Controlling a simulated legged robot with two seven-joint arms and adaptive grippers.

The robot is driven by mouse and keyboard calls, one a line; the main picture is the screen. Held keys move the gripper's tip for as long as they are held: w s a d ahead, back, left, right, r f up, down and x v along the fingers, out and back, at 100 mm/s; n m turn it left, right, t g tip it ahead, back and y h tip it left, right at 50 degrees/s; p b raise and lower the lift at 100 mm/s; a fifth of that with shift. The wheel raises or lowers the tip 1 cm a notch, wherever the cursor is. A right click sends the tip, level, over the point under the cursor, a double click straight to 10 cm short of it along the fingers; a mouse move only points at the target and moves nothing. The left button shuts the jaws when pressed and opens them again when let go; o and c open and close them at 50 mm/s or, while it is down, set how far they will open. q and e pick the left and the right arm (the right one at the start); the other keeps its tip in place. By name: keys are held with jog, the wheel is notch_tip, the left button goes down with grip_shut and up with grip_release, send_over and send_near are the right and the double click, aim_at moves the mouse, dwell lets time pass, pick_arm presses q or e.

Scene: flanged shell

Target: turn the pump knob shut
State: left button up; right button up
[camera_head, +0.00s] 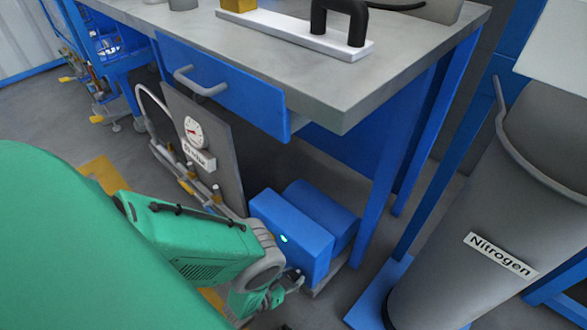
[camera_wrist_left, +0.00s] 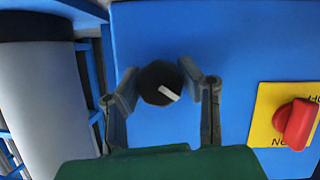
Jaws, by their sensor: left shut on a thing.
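The pump (camera_head: 288,236) is a blue box with a blue cylinder behind it, low on the floor under the bench. In the left wrist view, a round black knob (camera_wrist_left: 158,84) with a white pointer mark sits on a blue panel (camera_wrist_left: 225,45). The mark slants toward the lower right. My left gripper (camera_wrist_left: 159,74) has one finger on each side of the knob and is shut on it. In the head view, my left gripper (camera_head: 272,300) is low beside the pump; the knob is hidden there. My right gripper is out of view.
A red switch (camera_wrist_left: 296,124) on a yellow plate is right of the knob. The bench (camera_head: 330,90) with a blue drawer (camera_head: 225,85) overhangs the pump. A gauge panel (camera_head: 200,140) stands left of the pump, a grey Nitrogen cylinder (camera_head: 470,220) to the right.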

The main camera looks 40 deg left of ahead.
pick_arm(q)
jog(key=shift+s+a+f, duration=0.1)
jog(key=shift+s, duration=0.05)
jog(key=o, duration=1.2)
jog(key=shift+c, duration=0.2)
jog(key=v, duration=1.2)
